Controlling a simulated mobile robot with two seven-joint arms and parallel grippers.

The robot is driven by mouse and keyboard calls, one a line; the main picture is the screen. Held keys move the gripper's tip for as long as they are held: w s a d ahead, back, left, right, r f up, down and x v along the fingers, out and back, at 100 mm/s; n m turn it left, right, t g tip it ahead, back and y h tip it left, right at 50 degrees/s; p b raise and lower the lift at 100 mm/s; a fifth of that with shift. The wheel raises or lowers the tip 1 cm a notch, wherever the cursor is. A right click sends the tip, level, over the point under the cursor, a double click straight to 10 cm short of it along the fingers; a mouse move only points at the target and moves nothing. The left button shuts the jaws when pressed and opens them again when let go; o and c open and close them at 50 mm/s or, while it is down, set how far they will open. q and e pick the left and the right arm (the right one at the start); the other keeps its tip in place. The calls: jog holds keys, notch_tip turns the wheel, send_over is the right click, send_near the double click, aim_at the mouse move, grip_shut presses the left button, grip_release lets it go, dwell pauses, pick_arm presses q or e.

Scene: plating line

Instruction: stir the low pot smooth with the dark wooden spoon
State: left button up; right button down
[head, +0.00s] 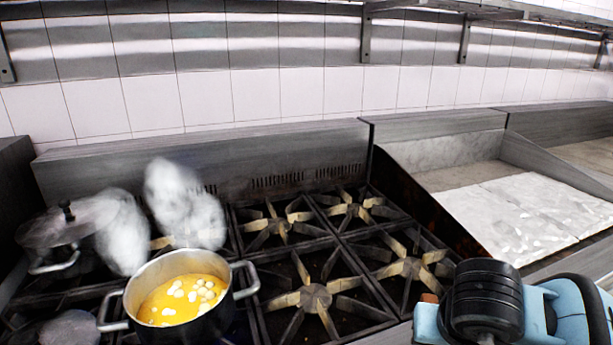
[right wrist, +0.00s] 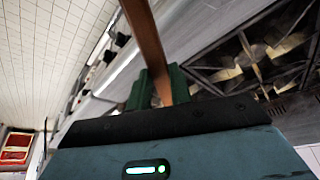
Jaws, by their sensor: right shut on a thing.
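The low pot (head: 180,295) stands on the front left of the stove in the head view. It holds a yellow liquid with several pale lumps floating on top. In the right wrist view my right gripper (right wrist: 160,88) has its green fingers shut on the brown wooden handle of the spoon (right wrist: 146,38). The spoon's far end runs out of that view, so its bowl is hidden. In the head view only part of my right arm shows at the lower right, well to the right of the pot. My left gripper is not in view.
A lidded pot (head: 65,228) stands at the left, behind the low pot. White steam (head: 183,205) rises near both pots. Bare burner grates (head: 316,298) lie to the right of the low pot. A pale flat griddle (head: 520,215) is farther right.

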jog(key=shift+w+d+r+n+y, duration=0.15)
jog(key=shift+n+y, duration=0.15)
jog(key=shift+n, duration=0.4)
jog(key=shift+w+d+r+n+y, duration=0.1)
jog(key=shift+n+y, duration=0.2)
jog(key=shift+n, duration=0.4)
jog(key=s+a+f, duration=0.2)
jog(key=a, duration=0.5)
jog(key=s+a+f, duration=0.2)
jog(key=a+f, duration=0.1)
jog(key=a, duration=0.4)
jog(key=shift+a, duration=0.3)
